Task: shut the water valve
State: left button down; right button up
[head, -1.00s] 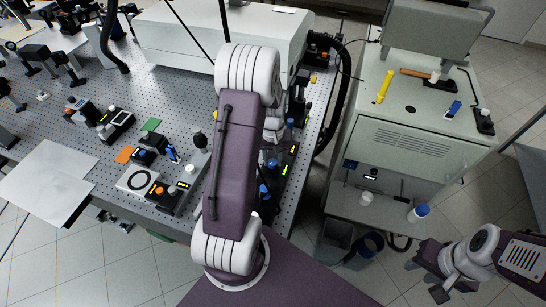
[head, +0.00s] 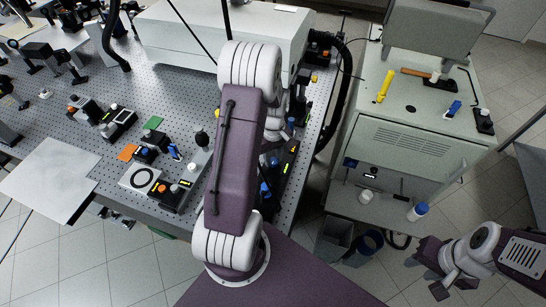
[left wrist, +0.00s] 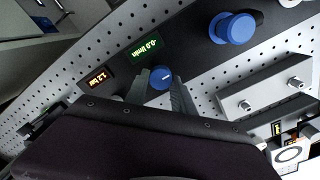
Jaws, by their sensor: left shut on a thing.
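In the left wrist view my left gripper (left wrist: 160,88) is shut on a small blue knob (left wrist: 161,74) with a white mark on its face, one finger on each side. Beside the knob a green display (left wrist: 147,49) reads about 0.0 l/min, upside down. An orange display (left wrist: 98,79) reads about 1.2 bar. A larger blue knob (left wrist: 236,28) stands on the same dark panel, apart from the gripper. My right gripper (head: 428,279) hangs empty over the floor at the lower right, fingers apart.
The perforated optics table (head: 185,90) carries several small devices left of my arm. A large pale housing (head: 205,42) stands at its back. A grey cabinet (head: 425,105) with a yellow tool (head: 384,86) on top stands to the right. Bins (head: 337,235) stand on the floor between them.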

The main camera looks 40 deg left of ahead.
aim_at(274, 160)
dwell(0.3)
pick_arm(q)
jog(key=c, duration=1.2)
grip_release()
jog(key=shift+o, duration=0.7)
jog(key=shift+d, duration=0.15)
jog(key=shift+r, duration=0.1)
notch_tip(274, 160, up, 9)
jog(key=shift+b, duration=0.4)
